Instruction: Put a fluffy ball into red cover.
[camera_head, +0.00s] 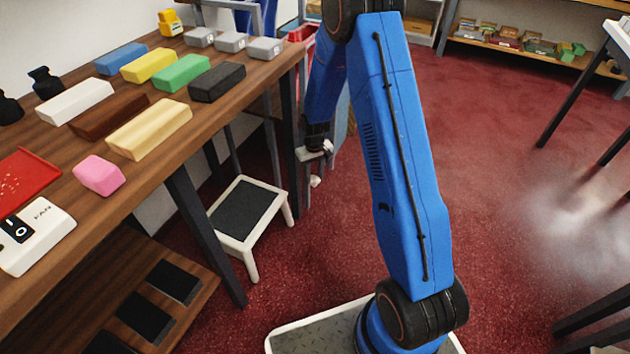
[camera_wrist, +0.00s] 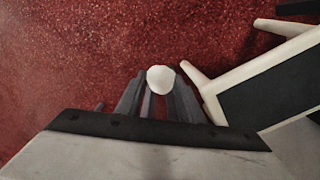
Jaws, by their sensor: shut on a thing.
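My gripper (camera_head: 314,168) hangs off the right side of the wooden counter, above the red carpet and beside a step stool. It is shut on a small white ball (camera_head: 315,182), which looks like the fluffy ball. In the wrist view the ball (camera_wrist: 160,79) sits between the fingertips (camera_wrist: 158,95). A flat red tray-like piece with pale specks (camera_head: 24,178) lies on the counter at the left edge, partly cut off. A red container (camera_head: 303,34) shows behind my arm, partly hidden. I cannot tell which of these is the red cover.
The step stool (camera_head: 245,212) stands right by the gripper; it also shows in the wrist view (camera_wrist: 265,90). Several coloured blocks, a pink block (camera_head: 99,175) and a fan switch box (camera_head: 36,235) crowd the counter. Shelves (camera_head: 520,45) stand at the back.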

